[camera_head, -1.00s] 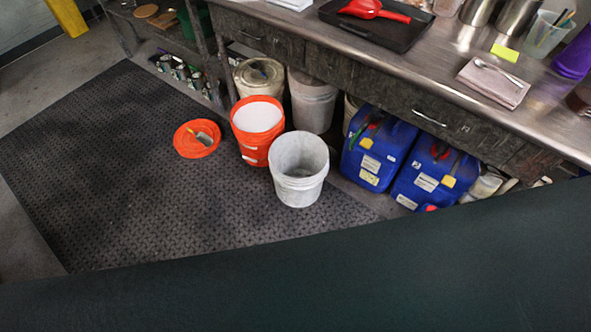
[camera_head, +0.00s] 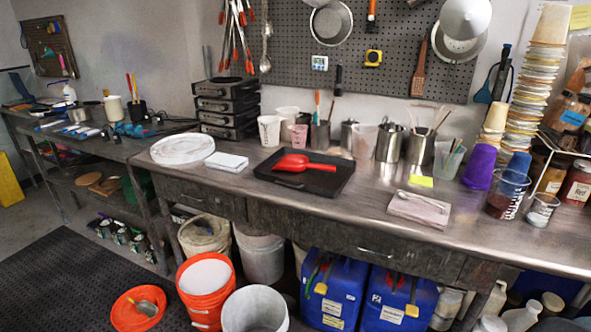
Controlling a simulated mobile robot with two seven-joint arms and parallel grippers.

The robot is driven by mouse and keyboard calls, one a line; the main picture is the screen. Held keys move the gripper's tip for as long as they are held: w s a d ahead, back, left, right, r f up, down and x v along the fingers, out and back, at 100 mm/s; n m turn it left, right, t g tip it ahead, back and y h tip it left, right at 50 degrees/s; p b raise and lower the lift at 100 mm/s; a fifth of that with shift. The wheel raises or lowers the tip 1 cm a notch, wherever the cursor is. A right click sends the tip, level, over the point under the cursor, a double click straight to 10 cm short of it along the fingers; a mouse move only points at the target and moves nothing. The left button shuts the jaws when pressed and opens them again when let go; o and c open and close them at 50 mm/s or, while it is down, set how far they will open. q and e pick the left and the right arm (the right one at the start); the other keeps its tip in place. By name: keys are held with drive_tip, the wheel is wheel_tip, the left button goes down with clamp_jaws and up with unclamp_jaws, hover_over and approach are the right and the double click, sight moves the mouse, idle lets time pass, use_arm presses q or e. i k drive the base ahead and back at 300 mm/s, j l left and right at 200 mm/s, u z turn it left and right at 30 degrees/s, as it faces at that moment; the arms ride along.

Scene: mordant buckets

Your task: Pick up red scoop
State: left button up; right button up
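The red scoop (camera_head: 304,163) lies in a shallow black tray (camera_head: 338,186) on the metal workbench, near the middle of the view. Its wide bowl is to the left and its handle points right. Neither of my grippers shows in the head view.
A folded white cloth (camera_head: 226,162) and a round white slab (camera_head: 182,149) lie left of the tray. A folded pink cloth (camera_head: 419,209) lies right of it. Cups and steel pitchers (camera_head: 389,142) stand behind. An orange bucket (camera_head: 205,288) and blue jugs (camera_head: 333,292) are below the bench.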

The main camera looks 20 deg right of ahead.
sight(294, 164)
drive_tip(key=z, duration=1.35)
drive_tip(key=i+l, duration=0.1)
drive_tip(key=i, duration=0.3)
drive_tip(key=i+l, duration=0.15)
drive_tip(key=i, duration=0.25)
drive_tip(key=i+l, duration=0.1)
drive_tip(key=i, duration=0.3)
